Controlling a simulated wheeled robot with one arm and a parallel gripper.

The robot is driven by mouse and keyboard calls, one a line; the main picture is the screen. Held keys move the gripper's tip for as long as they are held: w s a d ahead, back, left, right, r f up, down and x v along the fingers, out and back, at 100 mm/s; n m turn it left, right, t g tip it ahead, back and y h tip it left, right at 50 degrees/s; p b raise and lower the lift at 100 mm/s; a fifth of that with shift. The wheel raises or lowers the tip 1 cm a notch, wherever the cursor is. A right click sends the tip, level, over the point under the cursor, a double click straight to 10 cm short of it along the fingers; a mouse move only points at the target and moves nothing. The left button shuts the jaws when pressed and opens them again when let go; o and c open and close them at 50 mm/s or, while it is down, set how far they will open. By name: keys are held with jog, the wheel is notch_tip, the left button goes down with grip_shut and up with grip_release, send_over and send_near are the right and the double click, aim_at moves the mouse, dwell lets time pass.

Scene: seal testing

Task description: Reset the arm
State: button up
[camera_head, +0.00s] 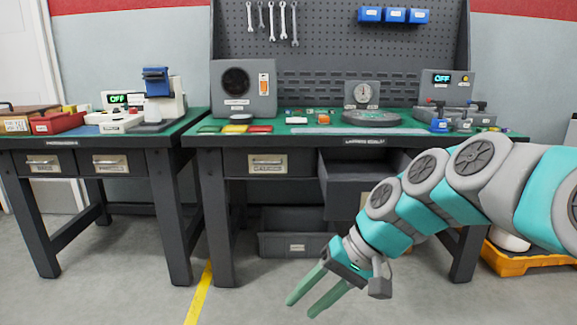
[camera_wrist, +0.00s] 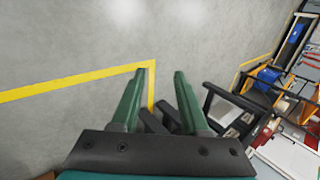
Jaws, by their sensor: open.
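My arm reaches in from the right in the head view, with its teal and grey links bent down to the left. My gripper (camera_head: 304,301) is in front of the main workbench, low over the floor. Its two green fingers are apart with nothing between them. In the wrist view my gripper (camera_wrist: 152,80) points over the grey floor, fingers apart and empty. A yellow floor line (camera_wrist: 75,83) passes behind the fingertips.
The main workbench (camera_head: 225,140) stands behind my arm; its right drawer (camera_head: 348,182) is pulled open near my arm. A lower drawer or bin (camera_head: 297,246) sits beneath. A second table (camera_head: 120,140) stands left. An orange tray (camera_head: 530,264) lies right. Front floor (camera_head: 110,290) is clear.

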jog(key=s+d+f+g+h, duration=0.1)
jog(key=s+d+f+h, duration=0.2)
jog(key=s, duration=0.7)
jog(key=s+d+f+g+h+p, duration=0.1)
jog(key=s+d+f+h, duration=0.3)
jog(key=s+d+f, duration=0.3)
jog(key=s+d, duration=0.1)
jog(key=s, duration=0.2)
jog(key=shift+s+d+p, duration=0.3)
jog(key=shift+s, duration=0.1)
jog(key=shift+w, duration=0.1)
